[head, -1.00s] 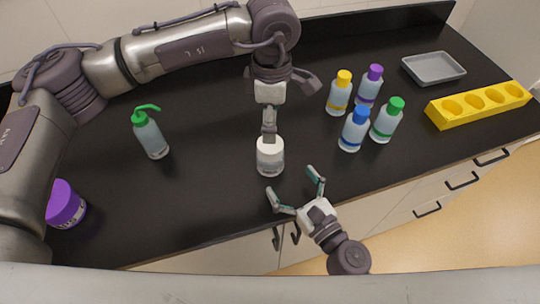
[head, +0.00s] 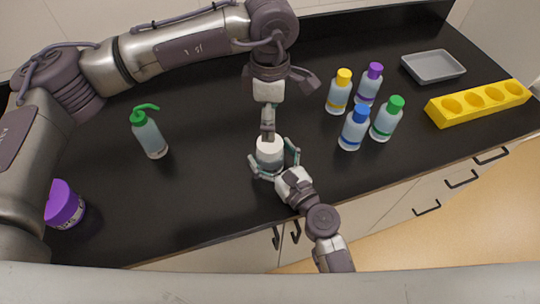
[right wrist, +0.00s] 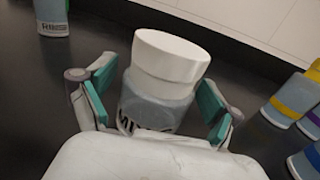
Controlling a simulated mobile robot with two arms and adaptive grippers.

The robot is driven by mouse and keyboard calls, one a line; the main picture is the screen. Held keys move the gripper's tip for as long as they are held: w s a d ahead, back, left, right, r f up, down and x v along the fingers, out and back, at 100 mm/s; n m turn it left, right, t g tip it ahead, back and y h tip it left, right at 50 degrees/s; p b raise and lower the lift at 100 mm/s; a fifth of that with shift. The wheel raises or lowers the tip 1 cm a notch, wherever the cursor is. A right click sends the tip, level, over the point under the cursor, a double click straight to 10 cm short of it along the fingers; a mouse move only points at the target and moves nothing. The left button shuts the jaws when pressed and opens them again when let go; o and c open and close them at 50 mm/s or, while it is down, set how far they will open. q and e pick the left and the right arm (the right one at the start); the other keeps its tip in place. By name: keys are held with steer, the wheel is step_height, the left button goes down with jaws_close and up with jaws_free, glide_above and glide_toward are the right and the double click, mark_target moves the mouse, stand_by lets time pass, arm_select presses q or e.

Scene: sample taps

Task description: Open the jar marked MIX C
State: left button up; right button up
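The jar marked MIX (head: 269,152) stands upright on the black counter, with its white lid on. The right wrist view shows the jar's pale body (right wrist: 150,112) and white lid (right wrist: 172,58); the end of its marking is hidden by my gripper. My right gripper (head: 273,161) is open, its teal-padded fingers on either side of the jar's body; small gaps show in the right wrist view (right wrist: 158,105). My left gripper (head: 267,128) points down just above or behind the lid, seen edge-on, so its opening cannot be told.
A purple-lidded jar (head: 64,205) stands at the left edge. A green-topped wash bottle (head: 150,137) stands left of the jar. Several colour-capped bottles, including a blue-capped one (head: 353,132), stand to the right. Beyond are a grey tray (head: 433,78) and a yellow rack (head: 478,118).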

mark_target(270, 155)
jaws_close()
arm_select(q)
steer(key=m, duration=1.9)
steer(key=shift+m, duration=0.3)
steer(key=m, duration=0.7)
steer(key=shift+m, duration=0.3)
steer(key=shift+f, duration=4.05)
